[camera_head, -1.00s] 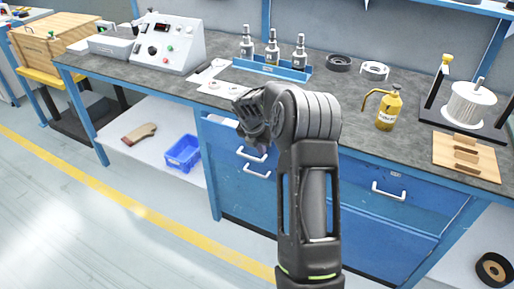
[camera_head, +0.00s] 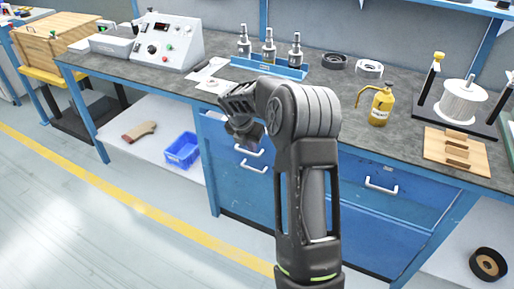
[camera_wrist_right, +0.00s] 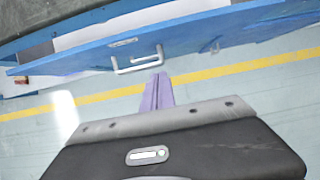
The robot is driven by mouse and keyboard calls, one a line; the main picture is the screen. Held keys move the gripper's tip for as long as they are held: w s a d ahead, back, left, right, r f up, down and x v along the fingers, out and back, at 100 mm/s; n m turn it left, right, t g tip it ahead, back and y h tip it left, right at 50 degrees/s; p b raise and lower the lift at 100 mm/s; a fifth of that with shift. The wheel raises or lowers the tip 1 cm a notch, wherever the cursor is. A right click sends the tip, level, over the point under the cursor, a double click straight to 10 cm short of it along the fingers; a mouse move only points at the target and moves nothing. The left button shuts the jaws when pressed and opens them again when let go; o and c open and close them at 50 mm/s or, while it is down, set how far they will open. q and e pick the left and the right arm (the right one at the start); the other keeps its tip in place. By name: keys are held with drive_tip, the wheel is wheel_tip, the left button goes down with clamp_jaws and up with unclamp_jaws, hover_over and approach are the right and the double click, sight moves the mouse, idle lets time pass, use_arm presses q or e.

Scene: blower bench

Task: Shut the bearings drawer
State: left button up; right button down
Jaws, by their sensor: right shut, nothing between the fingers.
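Blue drawers are set under the bench, and behind my arm an upper drawer front with a white handle (camera_head: 248,151) shows only in part. In the right wrist view a blue drawer front (camera_wrist_right: 200,42) with a white handle (camera_wrist_right: 138,62) and a small unreadable label spans the top. Pale space shows behind its edge, so it looks pulled out somewhat. My right gripper (camera_wrist_right: 158,78) is shut and empty, its purple fingers close to the handle; contact cannot be told. In the head view my right gripper (camera_head: 249,145) is mostly hidden by its wrist. My left gripper is not in view.
The grey benchtop (camera_head: 330,95) overhangs the drawers. It carries a control box (camera_head: 166,42), a blue rack (camera_head: 270,67) of fittings, a yellow oil can (camera_head: 381,105) and a spool (camera_head: 461,101). A blue bin (camera_head: 182,150) sits on the lower shelf. The floor in front is clear.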

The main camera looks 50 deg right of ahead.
drive_tip(key=v, duration=0.6)
drive_tip(key=shift+a+r, duration=0.2)
drive_tip(key=shift+r, duration=0.1)
drive_tip(key=shift+w, duration=0.1)
drive_tip(key=w+a+f+n, duration=0.2)
drive_tip(key=w+a+f, duration=0.1)
drive_tip(key=a+f, duration=0.4)
drive_tip(key=s+a+f+n+g+h, duration=0.1)
drive_tip(key=s+a+f+n+h, duration=0.15)
drive_tip(key=f, duration=0.25)
drive_tip(key=s+a+f+n+g+h, duration=0.1)
drive_tip(key=a+f+g+h, duration=0.15)
drive_tip(key=f, duration=0.25)
drive_tip(key=w+d+r+m+t+h, duration=0.2)
drive_tip(key=d+r+m+t+h, duration=0.1)
drive_tip(key=r+m+t+h, duration=0.2)
drive_tip(key=t+h, duration=0.2)
drive_tip(key=h, duration=0.1)
drive_tip(key=shift+w+d+r, duration=0.3)
drive_tip(key=shift+w+d, duration=0.1)
